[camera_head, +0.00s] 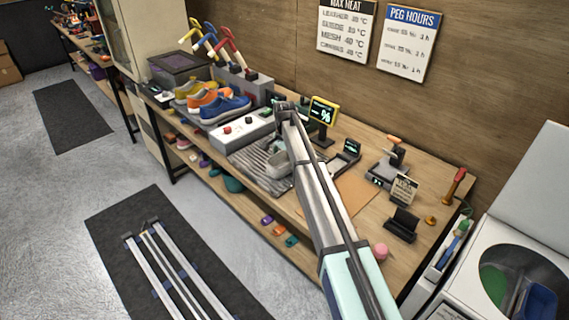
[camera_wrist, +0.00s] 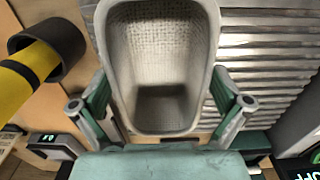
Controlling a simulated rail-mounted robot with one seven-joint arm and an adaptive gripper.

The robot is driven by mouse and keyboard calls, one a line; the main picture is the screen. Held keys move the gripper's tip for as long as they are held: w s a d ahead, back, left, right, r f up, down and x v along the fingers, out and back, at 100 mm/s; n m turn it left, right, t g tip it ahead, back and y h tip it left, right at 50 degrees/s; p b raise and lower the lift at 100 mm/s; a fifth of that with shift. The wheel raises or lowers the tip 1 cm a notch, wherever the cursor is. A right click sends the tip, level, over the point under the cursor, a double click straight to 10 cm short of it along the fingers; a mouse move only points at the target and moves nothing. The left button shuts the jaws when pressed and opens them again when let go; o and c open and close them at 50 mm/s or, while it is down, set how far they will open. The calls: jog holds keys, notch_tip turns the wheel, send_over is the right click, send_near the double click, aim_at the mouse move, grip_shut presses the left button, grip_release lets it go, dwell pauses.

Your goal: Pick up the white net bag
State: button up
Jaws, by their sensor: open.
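The white net bag (camera_wrist: 160,50) is an open, pale, woven-textured pouch with a rounded rim, seen from above in the wrist view. In the head view it is a light grey shape (camera_head: 279,163) on the ribbed metal tray (camera_head: 247,157), partly covered by my arm. My gripper (camera_wrist: 160,92) is open, with one green-and-grey finger at each side of the bag. I cannot tell whether the fingers touch it. In the head view my arm hides the fingers.
In the wrist view, a yellow-and-black rod (camera_wrist: 28,70) in a dark round holder stands left of the bag. In the head view, a white control box (camera_head: 240,130) and several sneakers (camera_head: 222,108) sit left of the tray. A yellow-framed display (camera_head: 323,111) stands behind.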

jog(key=shift+f, duration=0.2)
jog(key=c, duration=1.1)
jog(key=shift+o, duration=0.2)
jog(key=shift+r, duration=0.2)
